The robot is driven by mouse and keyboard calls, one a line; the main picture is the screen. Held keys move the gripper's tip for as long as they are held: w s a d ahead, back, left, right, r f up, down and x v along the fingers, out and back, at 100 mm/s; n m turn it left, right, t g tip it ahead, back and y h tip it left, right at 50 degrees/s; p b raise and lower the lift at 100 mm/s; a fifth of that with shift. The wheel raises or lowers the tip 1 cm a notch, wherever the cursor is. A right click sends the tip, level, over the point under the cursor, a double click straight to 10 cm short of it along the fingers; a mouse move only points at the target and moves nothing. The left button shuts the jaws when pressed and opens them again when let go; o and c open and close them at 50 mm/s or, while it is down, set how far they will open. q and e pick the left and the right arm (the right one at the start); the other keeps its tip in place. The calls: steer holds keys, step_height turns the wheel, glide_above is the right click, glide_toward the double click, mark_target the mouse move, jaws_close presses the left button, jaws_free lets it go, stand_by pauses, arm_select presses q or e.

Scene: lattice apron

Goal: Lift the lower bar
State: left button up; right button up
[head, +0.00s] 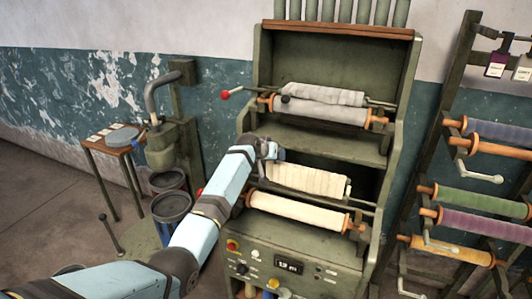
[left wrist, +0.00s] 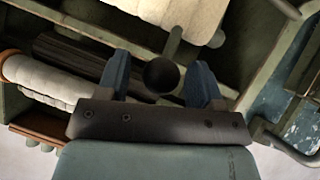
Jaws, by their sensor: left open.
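The lower bar (head: 362,204) crosses the lower bay of the green machine, with cream cloth (head: 308,179) draped along it. A red knob (head: 199,192) shows at the left, partly behind my arm. My left gripper (head: 272,150) is at the upper left of the cream cloth. In the left wrist view my two blue fingers (left wrist: 160,80) are open. A dark round knob (left wrist: 161,76) on a grey-green stem (left wrist: 174,43) appears between them; I cannot tell whether they touch it. The gripper hides this knob in the head view. My right gripper is not in view.
An upper bar (head: 381,103) with grey cloth (head: 325,94) and a red end knob (head: 225,95) is above. A cream roll (head: 298,210) and control panel (head: 275,265) are below. A rack of coloured rolls (head: 480,190) stands right; a small table (head: 104,146) stands left.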

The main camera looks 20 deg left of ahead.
arm_select(q)
steer(key=b+v, duration=0.1)
steer(key=v, duration=1.2)
steer(key=shift+r, duration=0.15)
steer(key=shift+s, duration=0.1)
steer(key=s+d+f+m+y, duration=0.1)
steer(key=s+d+f, duration=0.1)
steer(key=s+f, duration=0.8)
steer(key=s+d+f+m, duration=0.1)
steer(key=s+d+f, duration=0.1)
steer(key=s+f, duration=0.8)
steer(key=s+d+f, duration=0.2)
steer(key=s+f, duration=0.1)
steer(key=s, duration=0.5)
steer(key=s+d+f+m+p, duration=0.1)
steer(key=s+d+f, duration=0.1)
steer(key=s, duration=0.6)
steer(key=s+d+f+h, duration=0.1)
steer(key=s+d+f, duration=0.2)
steer(key=s+f, duration=0.2)
steer(key=s, duration=0.3)
steer(key=shift+s+m+t, duration=0.3)
steer(key=shift+m+t, duration=0.1)
